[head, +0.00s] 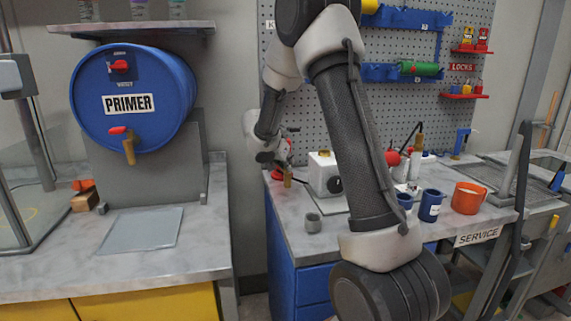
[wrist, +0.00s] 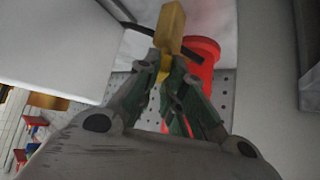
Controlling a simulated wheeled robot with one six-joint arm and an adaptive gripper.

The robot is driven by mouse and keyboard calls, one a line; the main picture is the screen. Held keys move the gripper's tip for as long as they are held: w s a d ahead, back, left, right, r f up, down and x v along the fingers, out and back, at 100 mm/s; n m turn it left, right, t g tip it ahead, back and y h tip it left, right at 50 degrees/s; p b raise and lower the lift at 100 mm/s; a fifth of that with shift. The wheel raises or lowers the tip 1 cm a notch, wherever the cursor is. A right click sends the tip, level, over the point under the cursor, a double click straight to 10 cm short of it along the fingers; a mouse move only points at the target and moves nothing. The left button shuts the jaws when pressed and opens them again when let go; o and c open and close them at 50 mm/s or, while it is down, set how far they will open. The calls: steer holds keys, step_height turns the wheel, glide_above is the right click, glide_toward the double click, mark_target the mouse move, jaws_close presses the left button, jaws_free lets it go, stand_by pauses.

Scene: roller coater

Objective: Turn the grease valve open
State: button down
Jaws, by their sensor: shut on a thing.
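In the wrist view my gripper (wrist: 166,64) has its green fingers closed about the lower part of a brass-yellow bar (wrist: 172,25), which appears to be the grease valve's handle. A red cylinder (wrist: 207,50) stands right beside and behind it. In the head view my gripper (head: 283,158) is at the left end of the service bench, partly hidden by its own wrist. The fingers hide the bar's lower end, and I cannot tell how far the valve is turned.
A pegboard (head: 340,90) rises behind. My arm covers the bench's middle.

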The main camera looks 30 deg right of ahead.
steer(key=shift+s+d+n+t+y, duration=0.1)
steer(key=shift+n+t+y, duration=0.45)
steer(key=shift+n, duration=0.4)
steer(key=shift+s+d+n+t+y, duration=0.1)
steer(key=shift+n+t+y, duration=0.4)
steer(key=shift+n, duration=0.45)
steer(key=shift+w, duration=0.1)
steer(key=c, duration=1.5)
jaws_free()
steer(key=shift+a+r, duration=0.15)
steer(key=shift+r, duration=0.05)
steer(key=s+a, duration=0.2)
steer(key=s, duration=0.1)
steer(key=s+a, duration=0.5)
steer(key=s, duration=0.2)
steer(key=shift+s+a+r, duration=0.1)
steer(key=shift+a+r, duration=0.1)
steer(key=shift+a, duration=0.1)
